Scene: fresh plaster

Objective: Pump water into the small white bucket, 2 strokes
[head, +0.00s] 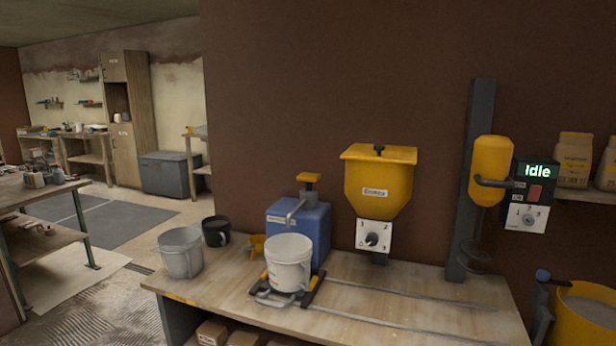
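The small white bucket (288,268) stands upright on a dark low carriage (312,292) at the front left of the workbench, just before the blue water tank (310,235). The tank has a yellow pump head (308,179) on top and a grey spout (295,211) that points toward the bucket from above. The pump head stands raised above the tank. I cannot see the water level in the bucket. Neither of my grippers shows in the head view.
A grey bucket (181,252), a black bucket (216,231) and a yellow scoop (257,245) stand left of the tank. A yellow hopper (377,185) with a dial is on the wall, and a yellow mixer (491,168) reading "Idle" is at right. Rails cross the clear right half of the bench (420,325).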

